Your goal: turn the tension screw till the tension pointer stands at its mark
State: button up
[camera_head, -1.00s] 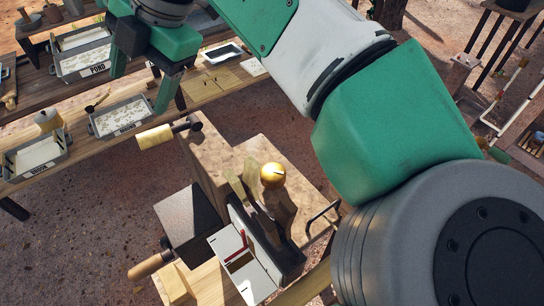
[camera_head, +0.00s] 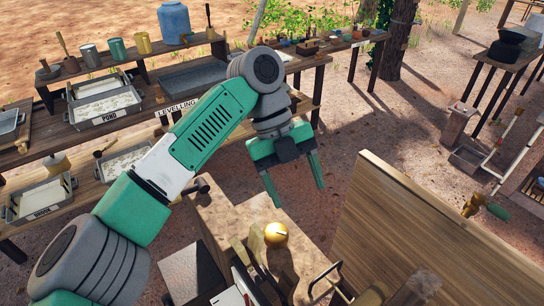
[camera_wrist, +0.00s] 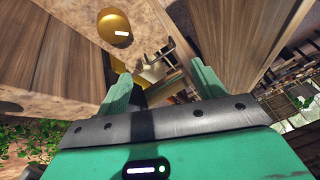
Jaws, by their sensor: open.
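The brass round knob (camera_head: 276,234), which looks like the tension screw, sits on top of the stone-coloured block of the roller machine. It also shows in the wrist view (camera_wrist: 114,28) at upper left, with a pale mark on it. My gripper (camera_head: 298,189) is open and empty, pointing down above and behind the knob, clear of it. In the wrist view my two fingers (camera_wrist: 160,86) are spread, with the knob beyond and left of them. A white plate (camera_head: 231,297) is cut off by the bottom edge in the head view. The pointer and its mark are not visible now.
A tall wooden panel (camera_head: 420,235) stands right of the machine, close to my gripper. A dark handle (camera_head: 325,277) rises near the knob. Benches with trays (camera_head: 104,102) stand behind at left.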

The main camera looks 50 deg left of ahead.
aim_at(275, 229)
jog(key=s+a+f+n+g+y, duration=0.1)
jog(key=s+a+f+n+y, duration=0.15)
jog(key=a+f, duration=0.3)
jog(key=shift+h, duration=0.35)
jog(key=x, duration=0.5)
jog(key=d+x, duration=0.1)
jog(key=x, duration=0.2)
jog(key=shift+s+r, duration=0.15)
jog(key=shift+s, duration=0.15)
jog(key=c, duration=1)
